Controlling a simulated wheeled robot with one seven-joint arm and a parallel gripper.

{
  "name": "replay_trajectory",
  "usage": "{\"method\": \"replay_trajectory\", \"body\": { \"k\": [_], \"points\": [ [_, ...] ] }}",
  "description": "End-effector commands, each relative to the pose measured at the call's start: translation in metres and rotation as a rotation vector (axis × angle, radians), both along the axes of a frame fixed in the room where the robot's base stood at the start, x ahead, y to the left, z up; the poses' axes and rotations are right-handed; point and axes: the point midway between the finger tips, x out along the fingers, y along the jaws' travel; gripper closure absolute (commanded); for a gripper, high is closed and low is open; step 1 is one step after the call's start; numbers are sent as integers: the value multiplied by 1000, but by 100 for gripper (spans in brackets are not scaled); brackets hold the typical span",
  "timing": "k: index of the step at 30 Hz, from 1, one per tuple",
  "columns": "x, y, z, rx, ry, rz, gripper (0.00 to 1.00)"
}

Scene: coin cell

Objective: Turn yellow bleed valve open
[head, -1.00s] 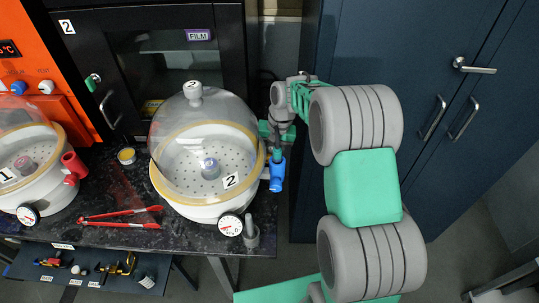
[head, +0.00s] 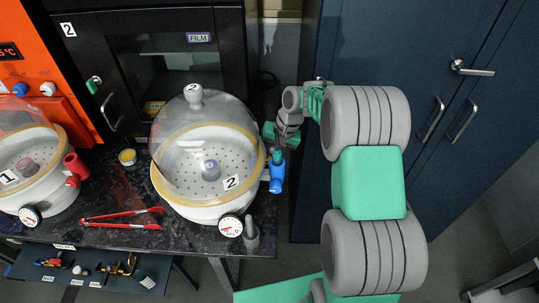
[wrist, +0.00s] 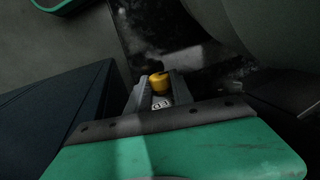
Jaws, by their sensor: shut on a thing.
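The yellow valve knob (wrist: 159,82) shows in the wrist view between the tips of my two grey fingers. My gripper (wrist: 158,92) is shut on it. A small pale label with dark marks lies between the fingers just below the knob. In the head view my gripper (head: 276,148) is at the right side of the clear-domed vessel marked 2 (head: 209,205), just above a blue fitting (head: 277,178). The yellow knob cannot be made out there, behind my gripper and wrist.
A vessel marked 1 with a red fitting (head: 74,168) stands at the left. Dark blue cabinets (head: 450,120) stand close on the right.

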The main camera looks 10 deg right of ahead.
Motion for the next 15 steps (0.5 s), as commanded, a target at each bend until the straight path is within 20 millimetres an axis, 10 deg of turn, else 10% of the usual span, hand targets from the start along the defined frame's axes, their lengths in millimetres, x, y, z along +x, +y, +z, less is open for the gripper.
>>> {"method": "replay_trajectory", "body": {
  "k": [7,8,15],
  "points": [
    [0,0,0,2,0,-1,100],
    [0,0,0,2,0,-1,70],
    [0,0,0,1,0,0,51]
  ]
}}
